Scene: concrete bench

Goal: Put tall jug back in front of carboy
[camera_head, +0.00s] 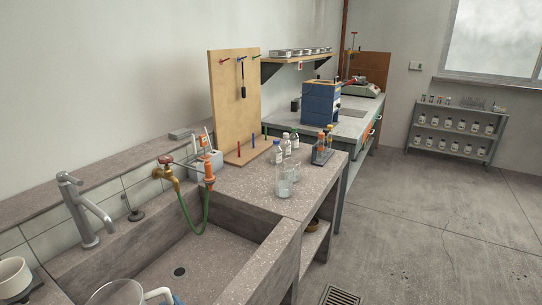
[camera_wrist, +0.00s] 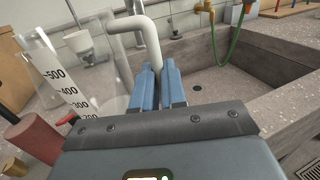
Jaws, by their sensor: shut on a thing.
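The tall jug (camera_wrist: 62,82) is a clear vessel with a white scale and a pale handle (camera_wrist: 150,42). It fills the left of the wrist view. In the head view, only the jug's rim and upper part (camera_head: 112,293) show at the bottom edge, near the sink's front. My gripper (camera_wrist: 165,80) is shut on the jug's handle, its blue fingers on either side. Its blue tip barely shows in the head view (camera_head: 178,299). The jug's base is hidden, so I cannot tell whether it touches anything. I cannot pick out a carboy in either view.
The sink (camera_head: 180,271) lies just beyond the jug, with a grey tap (camera_head: 85,215) and a brass tap with a green hose (camera_head: 172,175). A white cup (camera_head: 14,277) stands at left. Bottles (camera_head: 284,180) stand on the bench beyond.

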